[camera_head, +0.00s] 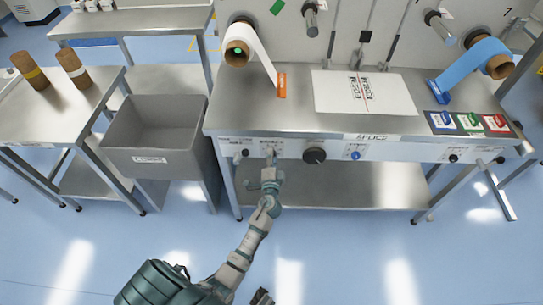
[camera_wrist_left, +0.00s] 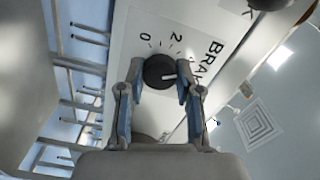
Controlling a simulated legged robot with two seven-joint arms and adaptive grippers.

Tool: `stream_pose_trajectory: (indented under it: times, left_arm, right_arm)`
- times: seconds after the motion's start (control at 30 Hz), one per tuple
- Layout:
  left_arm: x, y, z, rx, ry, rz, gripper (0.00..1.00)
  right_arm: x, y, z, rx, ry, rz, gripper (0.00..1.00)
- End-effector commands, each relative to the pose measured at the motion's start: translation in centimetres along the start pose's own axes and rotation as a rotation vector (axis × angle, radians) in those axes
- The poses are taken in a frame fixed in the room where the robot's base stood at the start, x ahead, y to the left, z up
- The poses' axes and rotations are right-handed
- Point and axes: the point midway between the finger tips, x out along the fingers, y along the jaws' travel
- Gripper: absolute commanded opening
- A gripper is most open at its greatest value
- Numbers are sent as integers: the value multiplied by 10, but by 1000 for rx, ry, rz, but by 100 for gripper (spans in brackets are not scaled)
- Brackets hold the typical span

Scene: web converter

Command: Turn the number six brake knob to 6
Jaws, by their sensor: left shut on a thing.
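The brake knob (camera_wrist_left: 158,72) is a round black dial with a white pointer line. It sits on a white panel with the printed marks 0 and 2 and the partly hidden word BRAKE. In the left wrist view its pointer lies toward the right finger; the other numbers are hidden. My left gripper (camera_wrist_left: 158,85) is shut on the knob, one finger on each side. In the head view my left gripper (camera_head: 271,165) reaches the front panel below the table edge and covers this knob. A small dark part at the bottom edge may be my right gripper (camera_head: 262,297).
A larger black knob (camera_head: 314,155) and a blue button (camera_head: 355,155) sit to the right on the same panel. A grey bin (camera_head: 150,120) stands left of the steel splice table (camera_head: 230,105). The blue floor (camera_head: 370,250) in front is clear.

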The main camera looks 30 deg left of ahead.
Motion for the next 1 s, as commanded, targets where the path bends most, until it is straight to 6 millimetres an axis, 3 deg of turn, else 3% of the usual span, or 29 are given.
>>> stream_pose_trajectory:
  times: [0.07, 0.47, 1.0]
  left_arm:
    - [-2, 6, 2, 76, -5, 13, 0]
    - [-2, 6, 3, 457, -2, 13, 0]
    - [-2, 6, 3, 893, 1, 13, 0]
  right_arm:
    - [-4, 1, 9, 2, -42, 2, 100]
    - [42, 0, 8, 0, -46, 0, 100]
    - [104, -3, 22, -6, -62, -3, 100]
